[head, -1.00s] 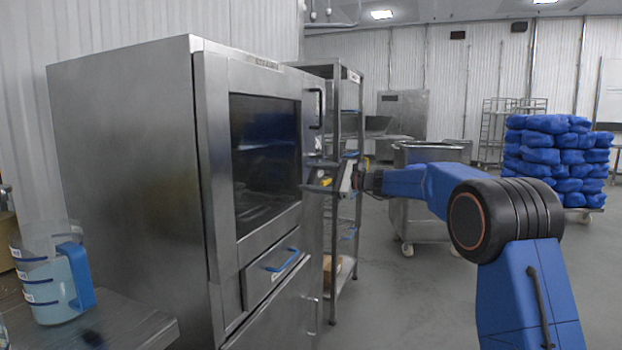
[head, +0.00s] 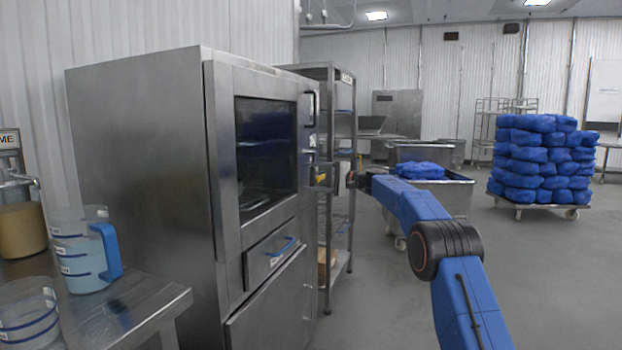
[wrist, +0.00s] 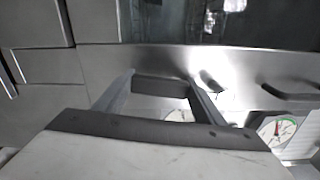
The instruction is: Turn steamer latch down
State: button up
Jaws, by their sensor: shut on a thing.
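The steamer (head: 140,160) is a tall stainless cabinet with a dark-windowed door (head: 228,215) on its front, which looks closed. My gripper (head: 314,178) is at the right edge of the door, below a dark upright handle (head: 312,108). In the wrist view, the two fingers of my gripper (wrist: 162,82) reach to the steel front and are shut on a short dark bar, which looks like the latch (wrist: 164,88). The latch's exact angle is hard to tell. In the head view the gripper mostly hides it.
A steel rack (head: 345,75) stands just beyond the steamer. A table (head: 150,300) with measuring jugs (head: 85,262) is at the left. A round gauge (wrist: 277,130) is at right in the wrist view.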

jog(key=shift+w+d+f+n, duration=0.2)
jog(key=shift+w+n, duration=0.4)
jog(key=shift+n, duration=0.2)
jog(key=shift+r, duration=0.1)
jog(key=o, duration=1.5)
jog(key=shift+d, duration=0.1)
jog(key=v, duration=1.7)
jog(key=shift+d, duration=0.15)
